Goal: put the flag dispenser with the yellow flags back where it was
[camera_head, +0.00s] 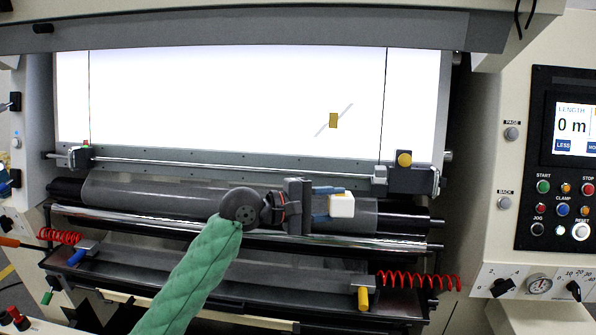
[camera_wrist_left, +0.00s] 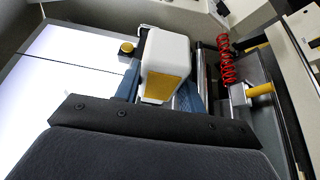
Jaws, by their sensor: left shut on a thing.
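The flag dispenser (camera_head: 342,205) is a small white box held in my left gripper (camera_head: 328,204), above the dark roller. In the left wrist view, the dispenser (camera_wrist_left: 166,52) shows a yellow face (camera_wrist_left: 165,86) towards the camera. The blue fingers of my left gripper (camera_wrist_left: 163,92) are shut on its two sides. In the head view, a yellow flag (camera_head: 333,120) is on the bright backlit panel (camera_head: 230,95), over a grey diagonal streak (camera_head: 347,108). My right gripper is in neither view. No mark of the dispenser's earlier place can be made out.
A rail with a yellow-knobbed slider (camera_head: 404,160) runs below the panel. The tray's middle looks clear.

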